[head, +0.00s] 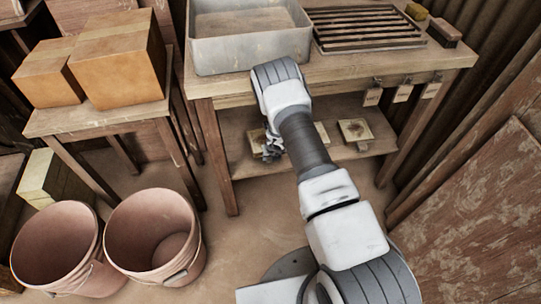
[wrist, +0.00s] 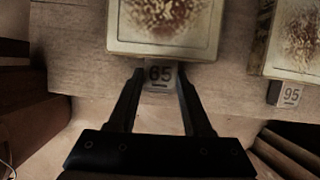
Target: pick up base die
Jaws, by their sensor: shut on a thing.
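In the wrist view, a square pale die (wrist: 165,45) with a mottled brown face has a tab (wrist: 161,75) marked 65 on its near edge. My gripper (wrist: 161,72) is shut on that tab, one finger on each side. I cannot tell whether the die is raised off the shelf. A second similar die (wrist: 300,45), with a tab marked 95, lies to the right. In the head view, my gripper (head: 271,150) is at the lower shelf, partly covering the leftmost die (head: 256,140). Another die (head: 355,130) lies farther right. No marking names the base die.
The workbench top (head: 355,62) overhangs the lower shelf (head: 232,130). A grey tub (head: 247,50) and a slatted rack (head: 365,28) stand on top. Tags (head: 403,91) hang from its front edge. Two buckets (head: 155,235) and a box table (head: 100,117) stand at left.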

